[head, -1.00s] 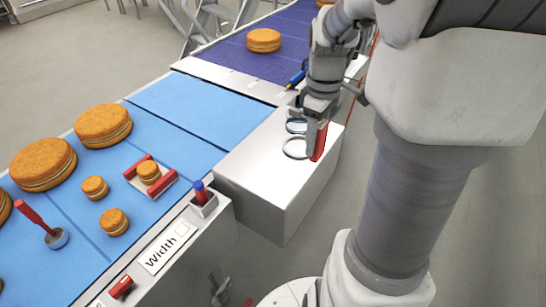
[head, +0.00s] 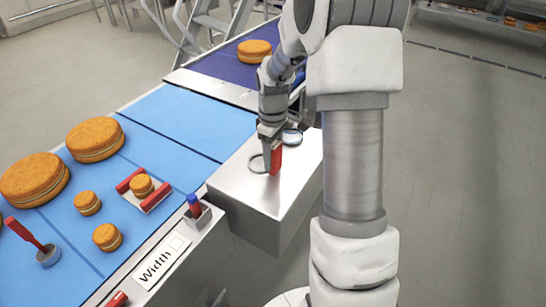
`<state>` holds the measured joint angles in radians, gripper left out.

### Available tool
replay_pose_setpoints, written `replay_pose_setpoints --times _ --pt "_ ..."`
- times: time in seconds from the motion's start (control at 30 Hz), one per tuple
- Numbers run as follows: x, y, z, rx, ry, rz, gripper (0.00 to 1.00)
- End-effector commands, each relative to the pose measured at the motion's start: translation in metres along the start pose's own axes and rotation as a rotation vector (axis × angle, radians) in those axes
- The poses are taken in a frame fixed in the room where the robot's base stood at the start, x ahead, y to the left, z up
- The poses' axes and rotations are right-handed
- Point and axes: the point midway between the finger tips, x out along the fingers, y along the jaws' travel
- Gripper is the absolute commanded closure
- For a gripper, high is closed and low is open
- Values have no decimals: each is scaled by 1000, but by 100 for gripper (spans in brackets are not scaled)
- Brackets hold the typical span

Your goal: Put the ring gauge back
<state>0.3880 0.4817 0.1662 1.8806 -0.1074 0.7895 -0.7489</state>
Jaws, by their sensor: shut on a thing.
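The ring gauge has a red handle (head: 276,160) and a pale metal ring (head: 255,164). My gripper (head: 271,140) is shut on the ring gauge, with the red handle below the fingers, over the top of a grey-white box (head: 240,185). Part of the ring is hidden behind the handle and fingers. I cannot tell whether the gauge touches the box top. A second round ring-like piece (head: 292,138), bluish inside, is on the box just right of my gripper, partly hidden by it.
A blue work surface (head: 180,130) with several orange-brown filled rounds lies left. A red cradle (head: 130,181) holds a small round. A blue-tipped red tool (head: 194,204) stands in a holder by the "Width" label (head: 160,263). A dark blue belt (head: 225,68) runs behind. The box front top is clear.

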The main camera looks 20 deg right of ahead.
Motion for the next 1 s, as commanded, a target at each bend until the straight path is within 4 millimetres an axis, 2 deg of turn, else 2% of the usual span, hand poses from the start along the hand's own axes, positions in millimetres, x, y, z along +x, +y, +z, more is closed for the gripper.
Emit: replay_pose_setpoints --times 0.1,0.47,0.5,0.63,1.0 --pt "7 0 0 0 1 1 100" --pt "12 0 0 -1 1 2 100" --pt "11 0 0 -1 1 2 40" --pt "11 0 0 -1 1 1 17" --pt "6 0 0 -1 1 2 15"
